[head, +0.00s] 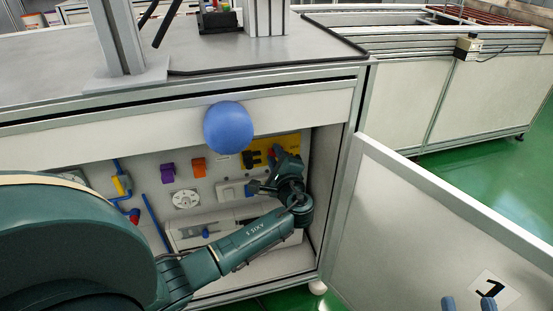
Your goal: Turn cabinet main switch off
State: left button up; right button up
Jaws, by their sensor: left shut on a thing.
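The open cabinet (310,215) under the workbench shows a back panel with several fittings. The main switch sits on a yellow plate (293,139) at the panel's upper right; a black part is visible on the plate. My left gripper (268,169) reaches into the cabinet at this plate and is shut on the main switch. The gripper covers most of the switch, so its handle angle cannot be made out. Two blue fingertips of my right gripper (468,304) show apart at the bottom right edge, in front of the cabinet door. It is open and empty.
A blue ball (228,127) shows in front of the cabinet's top rail. The cabinet door (435,225) stands open to the right. Purple (168,173) and orange (199,167) parts and a white round socket (186,199) are left of the switch. Green floor lies clear beyond the door.

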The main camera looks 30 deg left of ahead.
pick_arm(q)
jog(key=shift+f+n+b, duration=0.2)
jog(key=shift+n+b, duration=0.65)
jog(key=shift+n, duration=0.5)
jog(key=shift+f+n+b, duration=0.15)
jog(key=shift+n+b, duration=0.7)
jog(key=shift+n, duration=0.5)
pick_arm(e)
jog(key=shift+w+r+n+t+y, duration=0.3)
jog(key=shift+r+n+y, duration=0.15)
jog(key=shift+r, duration=0.2)
jog(key=shift+w+r+n+t+y, duration=0.15)
jog(key=shift+r+n+t+y, duration=0.2)
jog(key=shift+r+y, duration=0.25)
pick_arm(q)
jog(key=o, duration=0.8)
jog(key=shift+w, duration=0.1)
jog(key=shift+f, duration=0.1)
pick_arm(e)
jog(key=shift+d+f, duration=0.1)
jog(key=shift+d, duration=0.05)
